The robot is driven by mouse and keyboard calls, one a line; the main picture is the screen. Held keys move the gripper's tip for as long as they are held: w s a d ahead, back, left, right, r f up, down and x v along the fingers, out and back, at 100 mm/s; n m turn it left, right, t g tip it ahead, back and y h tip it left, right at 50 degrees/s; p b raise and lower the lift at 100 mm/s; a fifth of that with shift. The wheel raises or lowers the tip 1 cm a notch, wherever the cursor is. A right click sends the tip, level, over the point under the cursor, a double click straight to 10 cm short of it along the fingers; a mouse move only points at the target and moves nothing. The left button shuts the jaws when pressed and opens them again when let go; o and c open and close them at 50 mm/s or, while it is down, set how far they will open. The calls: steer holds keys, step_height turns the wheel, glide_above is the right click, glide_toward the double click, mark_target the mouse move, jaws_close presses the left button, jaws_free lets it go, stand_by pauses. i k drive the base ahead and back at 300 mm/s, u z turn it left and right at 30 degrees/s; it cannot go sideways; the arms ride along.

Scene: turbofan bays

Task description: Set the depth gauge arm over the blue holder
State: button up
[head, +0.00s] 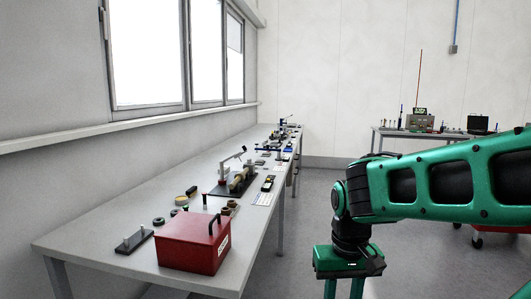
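My gripper (344,288) hangs at the bottom of the head view, in front of the floor to the right of the long bench. Its two green fingers are apart with nothing visible between them; their tips are cut off by the frame edge. Small blue parts (268,149) show toward the far end of the bench, with more blue (285,122) further back. They are too small to tell which is the blue holder. I cannot clearly make out the depth gauge arm. My gripper is well away from these parts.
The long grey bench (110,250) runs along the window wall. A red box (190,248), a metal block on a plate (134,240), and a dark-based fixture with a pale lever (232,184) stand on it. A second table (385,133) stands at the back right. The floor between is clear.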

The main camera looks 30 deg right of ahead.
mark_target(279, 150)
steer(key=z, duration=0.45)
steer(key=k, duration=1.05)
steer(key=z, duration=1.2)
steer(key=i, duration=3.5)
steer(key=u, duration=0.9)
steer(key=i, duration=0.85)
steer(key=u, duration=1.15)
steer(key=i, duration=0.7)
steer(key=u, duration=0.35)
